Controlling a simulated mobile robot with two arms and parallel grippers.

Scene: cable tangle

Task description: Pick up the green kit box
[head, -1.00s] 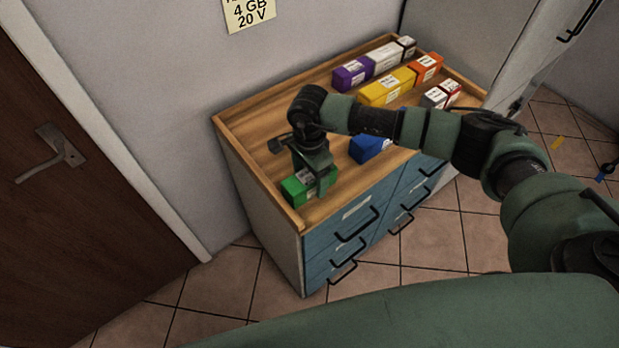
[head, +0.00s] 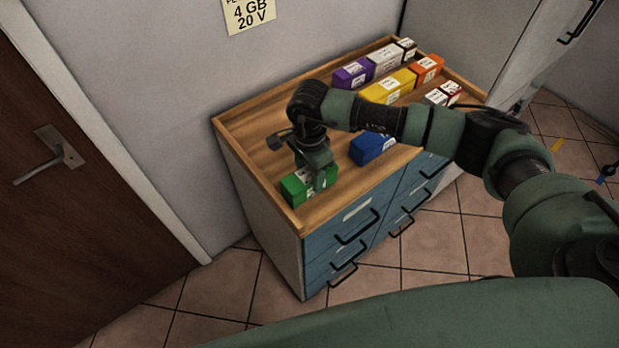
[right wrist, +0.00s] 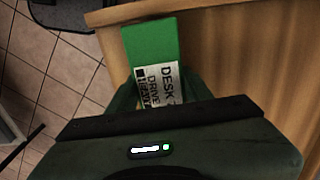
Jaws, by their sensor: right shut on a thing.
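The green kit box (head: 298,189) is at the front left corner of the wooden cabinet top (head: 262,128). In the right wrist view the green box (right wrist: 152,48) shows a white label with "DESK" and "DRIVE" on it. My right gripper (head: 318,184) reaches down over the box from above and is shut on it. In the right wrist view its fingers (right wrist: 160,98) lie along both sides of the box. I cannot tell whether the box is clear of the surface. My left gripper is not in view.
A blue box (head: 371,148) lies to the right on the same top. Purple (head: 352,75), yellow (head: 388,88) and orange (head: 428,68) boxes stand farther back. A raised rim edges the top. A wall is behind and a brown door (head: 60,220) at left.

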